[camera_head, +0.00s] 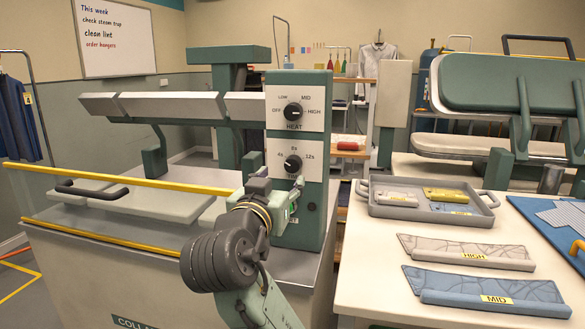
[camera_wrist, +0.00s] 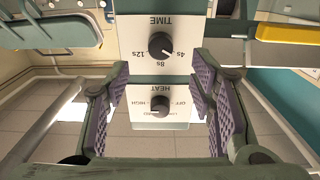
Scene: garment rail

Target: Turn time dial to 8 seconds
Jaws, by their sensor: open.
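The time dial (camera_head: 292,163) is a black knob on the white lower plate of the green press column, below the heat dial (camera_head: 292,112). Its scale reads 4s at left, 8s at top and 12s at right. In the wrist view the time dial (camera_wrist: 161,43) appears upside down, and its white mark points toward 4s. The heat dial (camera_wrist: 159,105) shows between my fingers in that view. My gripper (camera_wrist: 158,85) is open and empty, with purple pads apart; the time dial lies beyond the fingertips. In the head view my gripper (camera_head: 270,190) is just in front of the column, partly hidden by my wrist.
The press has yellow rails and a dark handle (camera_head: 92,188) at left. At right a table holds a grey tray (camera_head: 430,212), a HIGH pad (camera_head: 465,252) and a MID pad (camera_head: 490,291). A second green press (camera_head: 510,85) stands behind.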

